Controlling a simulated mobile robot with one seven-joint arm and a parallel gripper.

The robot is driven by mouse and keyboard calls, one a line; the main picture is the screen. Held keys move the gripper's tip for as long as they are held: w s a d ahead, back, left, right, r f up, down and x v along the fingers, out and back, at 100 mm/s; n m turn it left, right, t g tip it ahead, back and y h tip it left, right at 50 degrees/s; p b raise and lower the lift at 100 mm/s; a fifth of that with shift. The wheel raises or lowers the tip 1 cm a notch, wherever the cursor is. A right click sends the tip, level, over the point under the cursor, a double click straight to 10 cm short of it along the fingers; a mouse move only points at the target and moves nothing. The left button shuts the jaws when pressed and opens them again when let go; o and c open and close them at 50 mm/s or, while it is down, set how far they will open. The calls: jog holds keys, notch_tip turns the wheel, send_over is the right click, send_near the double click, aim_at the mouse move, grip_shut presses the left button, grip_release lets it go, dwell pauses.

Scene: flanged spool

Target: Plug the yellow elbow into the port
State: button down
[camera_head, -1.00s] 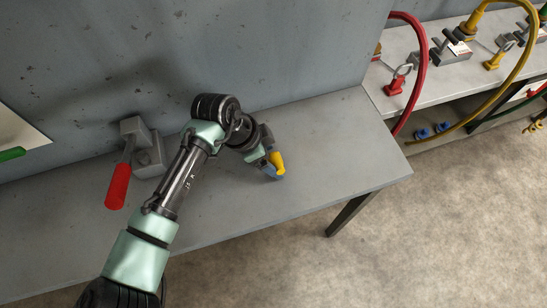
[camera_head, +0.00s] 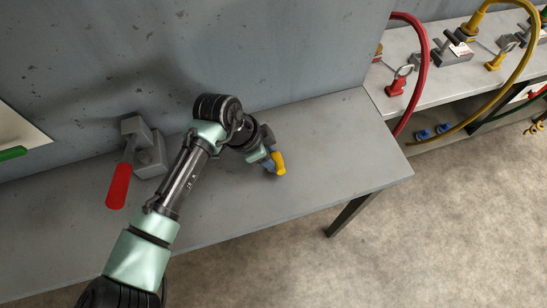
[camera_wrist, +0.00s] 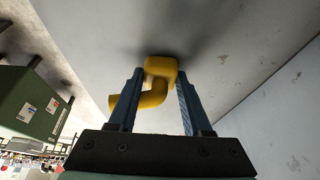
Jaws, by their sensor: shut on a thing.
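The yellow elbow (camera_wrist: 157,82) sits between the two blue fingers of my gripper (camera_wrist: 158,76) in the wrist view. One end of it points at the grey surface ahead and the other bends out to the left. In the head view, my gripper (camera_head: 271,164) is low over the right part of the grey bench, with the elbow (camera_head: 279,164) at its tip. I cannot tell whether the elbow touches the bench. I cannot make out the port in either view.
A grey block with a red lever handle (camera_head: 119,184) stands on the bench (camera_head: 330,155) at left, against the wall. The bench's right part is clear. A second bench (camera_head: 405,45) at right carries hoses and fittings. A green box (camera_wrist: 35,105) shows in the wrist view.

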notch_tip(320, 180, up, 10)
dwell(0.5)
